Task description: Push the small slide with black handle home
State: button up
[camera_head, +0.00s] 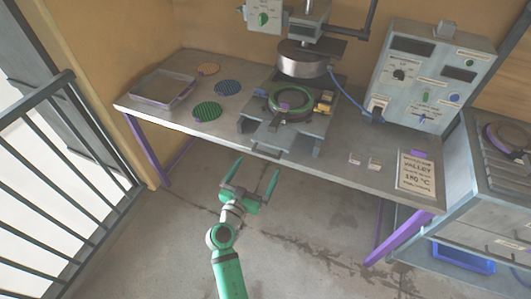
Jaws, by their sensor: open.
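A grey slide (300,134) sticks out toward the front of the bench beneath the raised round press head (302,58). A dark bar-like handle (268,153) shows at its front, by the bench edge. A ring-shaped mould with a green rim (291,103) lies on top of the slide. My gripper (256,168) is green, open and empty. It is in front of the bench, below the handle in the picture, with its fingers pointing toward the bench. I see no contact with the handle; the depth between them is hard to tell.
A shallow tray (163,88) and several round patterned discs (207,111) lie on the left of the bench. A railing (75,165) stands at left. The floor before the bench is clear.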

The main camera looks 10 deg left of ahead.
aim_at(265, 154)
jog(key=x, duration=0.8)
jog(key=shift+w, duration=0.15)
jog(key=shift+c, duration=0.3)
